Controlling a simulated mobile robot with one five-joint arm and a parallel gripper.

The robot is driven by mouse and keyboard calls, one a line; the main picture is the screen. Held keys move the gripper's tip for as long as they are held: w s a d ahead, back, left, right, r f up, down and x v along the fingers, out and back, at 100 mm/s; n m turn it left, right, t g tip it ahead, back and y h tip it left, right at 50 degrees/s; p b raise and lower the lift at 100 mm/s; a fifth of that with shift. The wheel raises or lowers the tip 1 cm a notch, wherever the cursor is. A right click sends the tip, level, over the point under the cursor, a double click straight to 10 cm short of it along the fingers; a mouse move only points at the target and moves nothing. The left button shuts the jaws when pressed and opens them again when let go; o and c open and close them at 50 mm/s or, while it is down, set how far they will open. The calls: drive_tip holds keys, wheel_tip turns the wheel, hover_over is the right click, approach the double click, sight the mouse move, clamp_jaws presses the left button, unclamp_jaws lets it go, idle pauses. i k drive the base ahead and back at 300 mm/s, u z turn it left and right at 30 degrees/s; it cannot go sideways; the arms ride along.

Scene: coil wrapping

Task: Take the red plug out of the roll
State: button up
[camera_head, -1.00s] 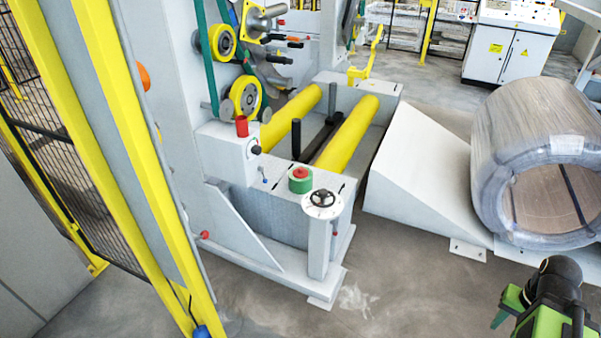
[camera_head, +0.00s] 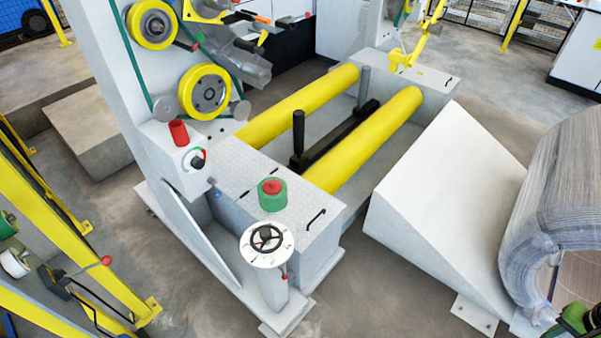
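A green roll (camera_head: 272,200) sits on the grey checker-plate top of the machine's near end block. The red plug (camera_head: 271,187) is in the centre of the roll, at its top. My gripper (camera_head: 577,320) shows only in part at the bottom right corner, green and black, far from the roll. Its fingers are cut off by the frame edge, so I cannot see whether it is open or shut.
A white handwheel (camera_head: 267,244) stands in front of the roll. A red cylinder (camera_head: 179,133) sits on a box behind left. Yellow rollers (camera_head: 372,137) lie beyond. A white ramp (camera_head: 447,195) and wrapped coil (camera_head: 560,200) are right. Floor at front centre is clear.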

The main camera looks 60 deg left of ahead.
sight(269, 187)
drive_tip(key=i, duration=0.85)
drive_tip(key=u, duration=4.8)
drive_tip(key=i, duration=0.15)
drive_tip(key=z, duration=2.4)
drive_tip(key=k, duration=0.2)
drive_tip(key=u, duration=0.95)
drive_tip(key=i, duration=1.05)
drive_tip(key=u, duration=0.35)
